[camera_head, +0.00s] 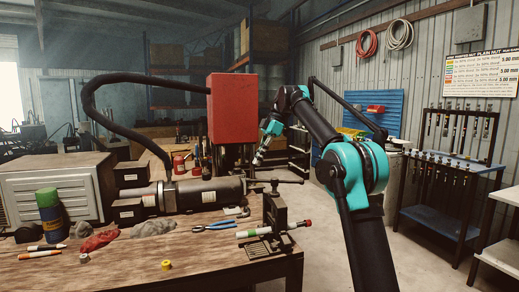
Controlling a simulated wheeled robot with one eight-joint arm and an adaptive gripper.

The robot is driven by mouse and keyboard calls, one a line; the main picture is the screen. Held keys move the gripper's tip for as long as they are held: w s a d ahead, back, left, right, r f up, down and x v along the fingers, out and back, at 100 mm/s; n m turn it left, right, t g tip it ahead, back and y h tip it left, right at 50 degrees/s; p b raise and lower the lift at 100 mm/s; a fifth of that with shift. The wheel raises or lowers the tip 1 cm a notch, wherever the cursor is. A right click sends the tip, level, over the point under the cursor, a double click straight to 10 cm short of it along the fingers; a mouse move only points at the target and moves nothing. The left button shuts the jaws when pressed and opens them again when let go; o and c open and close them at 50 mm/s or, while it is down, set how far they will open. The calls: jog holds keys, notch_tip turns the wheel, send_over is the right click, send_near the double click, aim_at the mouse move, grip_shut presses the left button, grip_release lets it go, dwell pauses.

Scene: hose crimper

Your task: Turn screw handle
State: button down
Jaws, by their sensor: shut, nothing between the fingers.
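The hose crimper (205,194), a dark horizontal cylinder, lies on the wooden workbench. A dark bar with a short crosspiece (275,182) sticks out from its right end; this looks like the screw handle. Below it, a dark clamp block (276,212) stands at the bench's right edge. A pale rod with green bands and a red tip (272,230) passes by the block. My gripper (259,160) is shut and empty. It appears above the bar in the picture, apart from it, pointing down and left. Its fingertips are small, and depth to the handle is hard to judge.
A red box (232,107) on a post stands behind the bench, joined to the crimper by a black hose (96,83). Blue pliers (213,227), rags (99,240), markers and a yellow tape roll (166,265) lie on the bench (215,268). Floor right of the bench is open.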

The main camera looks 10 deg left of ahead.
jog(key=s+d+r+m+t+h, duration=0.3)
jog(key=s+d+r+m, duration=0.2)
jog(key=s+r+m, duration=0.5)
jog(key=s+d+f+m+t+h, duration=0.1)
jog(key=s+d+f+m+t, duration=0.2)
jog(key=s+d+m, duration=0.75)
jog(key=w+a+f+m, duration=0.3)
jog(key=w+f, duration=0.6)
jog(key=f, duration=0.1)
jog(key=shift+w, duration=0.15)
jog(key=shift+w, duration=0.1)
